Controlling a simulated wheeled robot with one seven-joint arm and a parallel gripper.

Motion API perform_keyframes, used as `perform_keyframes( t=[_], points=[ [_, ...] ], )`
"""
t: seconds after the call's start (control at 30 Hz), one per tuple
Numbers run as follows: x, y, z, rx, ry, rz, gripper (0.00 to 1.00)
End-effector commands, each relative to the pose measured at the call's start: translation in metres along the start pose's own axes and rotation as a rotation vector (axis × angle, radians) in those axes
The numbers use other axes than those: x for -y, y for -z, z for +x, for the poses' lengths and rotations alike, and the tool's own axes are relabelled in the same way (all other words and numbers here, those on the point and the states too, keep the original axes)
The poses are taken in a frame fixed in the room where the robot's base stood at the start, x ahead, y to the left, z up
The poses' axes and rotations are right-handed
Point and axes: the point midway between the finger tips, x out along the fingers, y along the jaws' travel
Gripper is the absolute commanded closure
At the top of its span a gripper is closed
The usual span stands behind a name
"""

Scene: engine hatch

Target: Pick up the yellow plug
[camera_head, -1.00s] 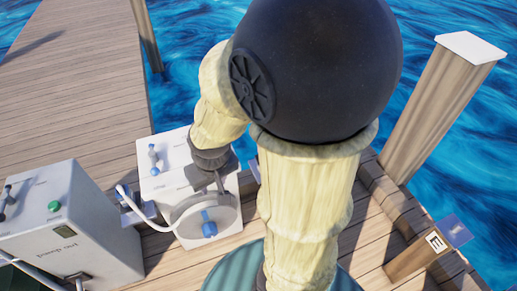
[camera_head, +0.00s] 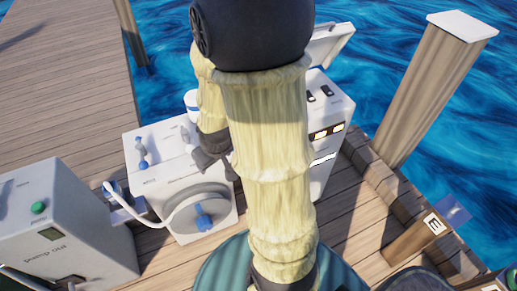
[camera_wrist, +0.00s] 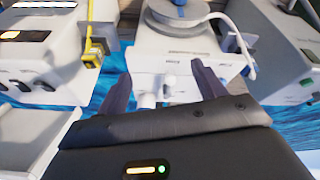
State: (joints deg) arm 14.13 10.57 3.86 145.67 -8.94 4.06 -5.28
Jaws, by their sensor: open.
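The yellow plug (camera_wrist: 93,55) shows in the wrist view at upper left, against the side of a white cabinet, with a narrow yellow strip running up from it. It does not show in the head view, where my arm covers part of that area. My gripper (camera_wrist: 161,88) is open and empty. Its two dark fingers point toward the middle white box, and the plug lies to the left of them, apart from both. In the head view my gripper (camera_head: 214,163) is over the middle white box, partly hidden by my arm.
The middle white box (camera_head: 150,185) carries a round reel (camera_head: 190,203) with a white hose and blue valve handles. A white cabinet (camera_head: 335,112) with switches and a raised lid stands right of it. A pump-out box (camera_head: 60,225) stands left. Water lies beyond the dock.

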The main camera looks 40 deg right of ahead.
Motion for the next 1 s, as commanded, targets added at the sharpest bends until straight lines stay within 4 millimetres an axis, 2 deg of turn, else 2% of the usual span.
perform_keyframes(
  t=[0.03,0.1,0.3,0.5,0.7,0.8,1.0],
  points=[
    [-0.015,-0.006,0.034,-0.014,-0.006,-0.003,0.31],
    [-0.032,-0.008,0.063,-0.054,-0.009,-0.026,0.31],
    [-0.073,-0.018,0.140,-0.192,0.010,-0.070,0.31],
    [-0.104,-0.036,0.204,-0.382,0.038,-0.068,0.31],
    [-0.136,-0.058,0.249,-0.627,0.034,-0.007,0.31],
    [-0.153,-0.071,0.264,-0.768,0.006,0.046,0.31],
    [-0.191,-0.103,0.273,-1.054,-0.104,0.174,0.31]
  ],
)
